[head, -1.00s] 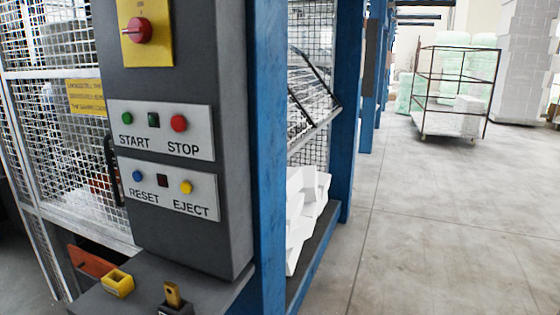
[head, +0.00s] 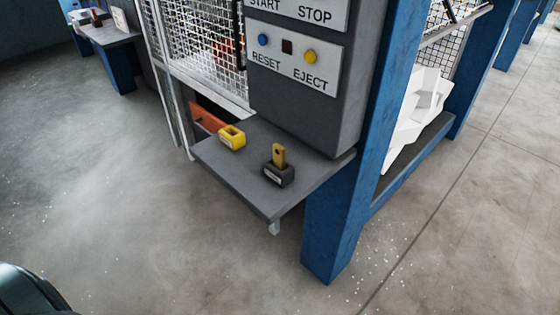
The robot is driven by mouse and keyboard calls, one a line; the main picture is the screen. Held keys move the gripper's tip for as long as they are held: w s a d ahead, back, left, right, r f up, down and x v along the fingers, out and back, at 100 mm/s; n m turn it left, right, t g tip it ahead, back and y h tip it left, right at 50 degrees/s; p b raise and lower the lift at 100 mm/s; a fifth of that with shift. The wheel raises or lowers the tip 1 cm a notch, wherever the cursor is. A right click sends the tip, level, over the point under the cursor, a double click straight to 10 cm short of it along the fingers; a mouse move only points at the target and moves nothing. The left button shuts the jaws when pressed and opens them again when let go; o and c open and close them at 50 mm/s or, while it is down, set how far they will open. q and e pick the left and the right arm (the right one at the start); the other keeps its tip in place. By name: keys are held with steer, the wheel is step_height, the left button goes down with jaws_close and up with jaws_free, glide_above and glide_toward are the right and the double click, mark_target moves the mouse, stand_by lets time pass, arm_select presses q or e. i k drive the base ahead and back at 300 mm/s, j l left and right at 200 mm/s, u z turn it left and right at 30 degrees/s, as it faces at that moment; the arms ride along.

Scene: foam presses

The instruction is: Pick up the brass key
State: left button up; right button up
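The brass key (head: 279,154) stands upright in a small dark holder (head: 279,176) on a grey shelf (head: 234,178). The shelf juts out below the press's control panel. Only the key's upper part shows; its lower part is hidden inside the holder. A yellow holder (head: 232,138) with an opening in its top sits on the same shelf, to the left of the key and further back. Neither of my grippers is in the head view.
The grey control box (head: 304,107) with RESET and EJECT buttons rises behind the shelf. A blue post (head: 340,225) stands at the shelf's right. White foam pieces (head: 418,110) lie further right. Another bench (head: 108,36) is at the far left. The floor before the shelf is clear.

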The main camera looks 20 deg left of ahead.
mark_target(279, 152)
steer(key=z, duration=0.45)
steer(key=j+z, duration=0.35)
steer(key=k+j+z, duration=0.15)
steer(key=z, duration=0.15)
steer(key=k+j+z, duration=0.15)
steer(key=z, duration=0.2)
steer(key=k+j+z, duration=0.35)
steer(key=k+j, duration=0.8)
steer(key=j, duration=0.15)
